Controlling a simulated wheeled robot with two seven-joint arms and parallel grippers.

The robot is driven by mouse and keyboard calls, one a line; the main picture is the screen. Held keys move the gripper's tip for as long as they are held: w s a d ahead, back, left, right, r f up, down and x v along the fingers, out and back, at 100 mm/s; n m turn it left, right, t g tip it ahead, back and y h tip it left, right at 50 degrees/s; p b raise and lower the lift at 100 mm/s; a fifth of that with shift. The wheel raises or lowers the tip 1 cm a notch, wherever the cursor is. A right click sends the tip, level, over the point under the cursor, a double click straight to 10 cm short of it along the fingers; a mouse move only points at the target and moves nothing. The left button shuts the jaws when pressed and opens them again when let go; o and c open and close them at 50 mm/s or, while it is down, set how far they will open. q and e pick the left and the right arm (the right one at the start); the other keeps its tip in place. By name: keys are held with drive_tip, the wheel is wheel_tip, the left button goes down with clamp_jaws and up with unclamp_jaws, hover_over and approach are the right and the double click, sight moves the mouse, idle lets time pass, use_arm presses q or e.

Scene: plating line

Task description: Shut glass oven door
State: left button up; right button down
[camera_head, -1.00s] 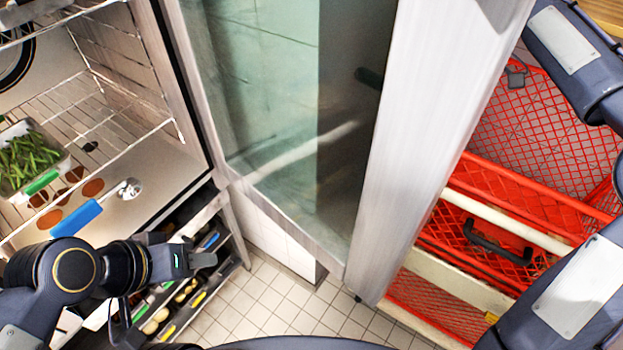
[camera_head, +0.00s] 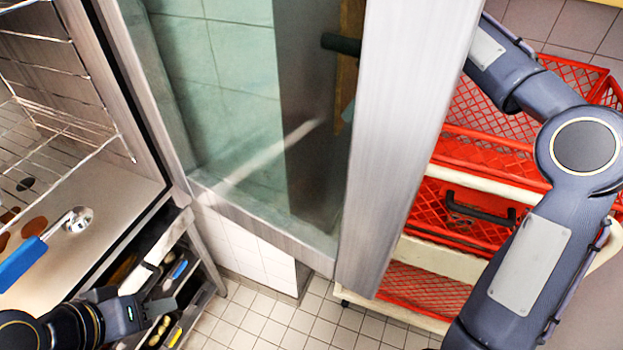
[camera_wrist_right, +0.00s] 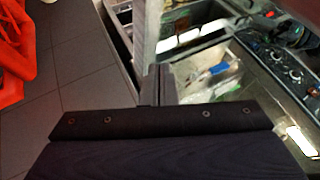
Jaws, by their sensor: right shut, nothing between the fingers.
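The glass oven door (camera_head: 225,95) stands open in the middle of the head view, with a wide pale metal side (camera_head: 400,130) facing me. The oven (camera_head: 95,262) is at the left, and its cavity with wire racks is exposed. My left gripper (camera_head: 135,312) is low at the left, in front of the shelves below the oven; its finger gap is unclear. My right arm reaches along the right of the door; its gripper is hidden in the head view. In the right wrist view my right gripper (camera_wrist_right: 158,85) is shut and empty; contact with the door cannot be told.
A ladle with a blue handle (camera_head: 22,262) lies on the oven floor. Red mesh crates (camera_head: 470,215) stand on a pale cart to the right of the door, close to my right arm. Tiled floor (camera_head: 315,325) shows below the door. Red plastic also shows in the right wrist view (camera_wrist_right: 18,45).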

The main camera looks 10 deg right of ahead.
drive_tip(key=s+r+x, duration=0.1)
drive_tip(key=s+x, duration=0.1)
drive_tip(key=x, duration=1.1)
drive_tip(key=shift+s+a+f, duration=0.2)
drive_tip(key=shift+s+a, duration=0.2)
drive_tip(key=shift+a, duration=0.15)
drive_tip(key=shift+s+a, duration=0.1)
